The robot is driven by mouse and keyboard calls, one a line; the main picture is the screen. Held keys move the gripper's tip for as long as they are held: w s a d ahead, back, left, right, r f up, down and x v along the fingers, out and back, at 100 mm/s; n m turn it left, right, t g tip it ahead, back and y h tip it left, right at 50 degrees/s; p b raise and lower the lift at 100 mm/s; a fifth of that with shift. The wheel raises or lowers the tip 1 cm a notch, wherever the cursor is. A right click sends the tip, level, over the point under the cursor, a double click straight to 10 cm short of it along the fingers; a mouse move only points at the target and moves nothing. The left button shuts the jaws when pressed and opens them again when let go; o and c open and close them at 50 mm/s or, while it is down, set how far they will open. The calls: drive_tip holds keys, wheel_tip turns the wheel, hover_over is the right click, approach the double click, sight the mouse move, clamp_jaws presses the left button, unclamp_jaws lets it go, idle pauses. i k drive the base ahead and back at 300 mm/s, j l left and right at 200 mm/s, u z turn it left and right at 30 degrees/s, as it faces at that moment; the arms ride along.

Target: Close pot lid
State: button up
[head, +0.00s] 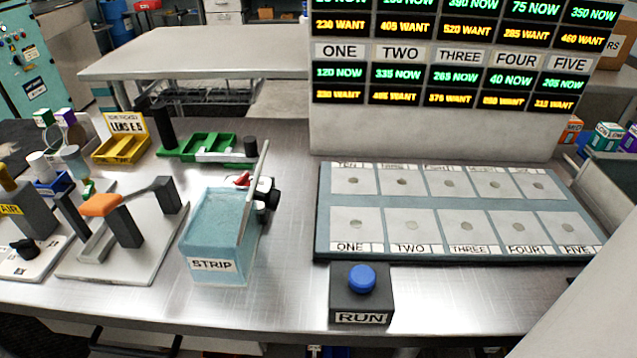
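The light-blue pot labelled STRIP (222,238) stands on the metal bench, left of centre in the head view. A thin pale lid (262,165) stands up, tilted slightly, along the pot's right side. It is seen nearly edge-on, so the pot appears open. A dark round knob (272,194) sits on the right of the lid, and a small red part (242,179) shows at the pot's back edge. The pot's inside is hard to make out. My gripper is not in view.
A black RUN box with a blue button (362,278) stands right of the pot. A panel of numbered pads (450,200) lies behind it. A white fixture with an orange part (101,205) is close on the left. Green trays (205,146) lie behind. Bench between pot and RUN box is clear.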

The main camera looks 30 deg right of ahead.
sight(272, 198)
drive_tip(key=k+l+z, duration=0.1)
drive_tip(key=l, duration=0.15)
drive_tip(key=k+l+z, duration=0.4)
drive_tip(key=k+l, duration=0.15)
drive_tip(key=l, duration=0.25)
